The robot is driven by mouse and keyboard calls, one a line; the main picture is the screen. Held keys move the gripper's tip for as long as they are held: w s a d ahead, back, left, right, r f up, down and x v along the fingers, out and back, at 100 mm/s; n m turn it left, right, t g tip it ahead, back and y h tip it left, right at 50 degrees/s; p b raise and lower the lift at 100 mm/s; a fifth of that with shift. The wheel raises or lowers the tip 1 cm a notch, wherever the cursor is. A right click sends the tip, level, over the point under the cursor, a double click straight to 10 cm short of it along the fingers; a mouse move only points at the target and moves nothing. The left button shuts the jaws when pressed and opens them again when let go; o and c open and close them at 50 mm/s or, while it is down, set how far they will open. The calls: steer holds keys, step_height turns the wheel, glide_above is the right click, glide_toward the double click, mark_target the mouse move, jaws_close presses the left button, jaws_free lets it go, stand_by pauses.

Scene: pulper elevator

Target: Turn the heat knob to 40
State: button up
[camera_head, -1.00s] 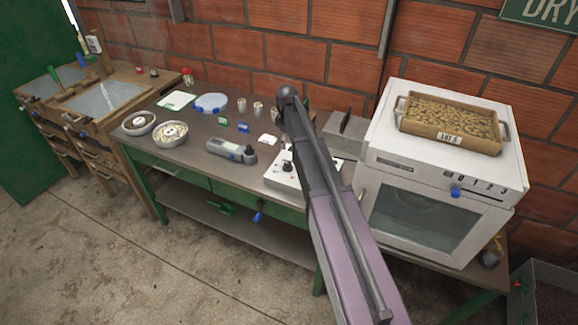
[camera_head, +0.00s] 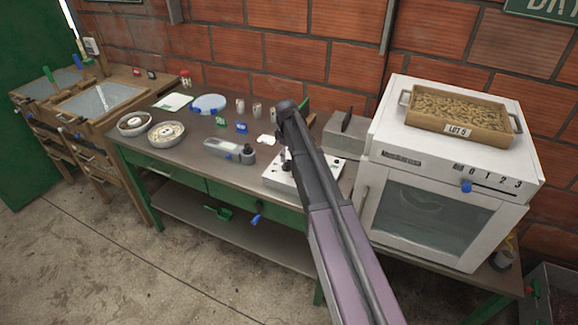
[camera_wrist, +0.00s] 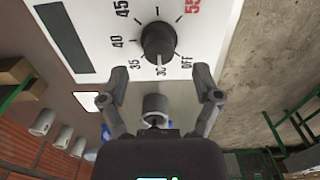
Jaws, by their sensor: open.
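In the wrist view a round black heat knob (camera_wrist: 158,42) sits on a white panel (camera_wrist: 92,15). Printed marks around it read OFF, 30, 35, 40, 45 and a red 55. Its pale pointer line seems to face the 30, though this is small. My gripper (camera_wrist: 158,80) is open and empty, its fingertips spread to either side below the knob in the picture, not closed on it. In the head view the white control box (camera_head: 302,186) stands on the workbench, partly behind my arm.
The workbench (camera_head: 190,135) also holds a grey handheld device (camera_head: 222,148), two bowls (camera_head: 166,134) and small cups. A grey metal block (camera_head: 345,138) stands behind the box. A white oven (camera_head: 400,165) with a tray of beans (camera_head: 460,112) stands to the right.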

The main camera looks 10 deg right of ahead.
mark_target(288, 162)
steer(key=shift+f+b, duration=1.6)
steer(key=shift+f, duration=0.25)
jaws_close()
steer(key=shift+d, duration=0.2)
steer(key=shift+a, duration=0.1)
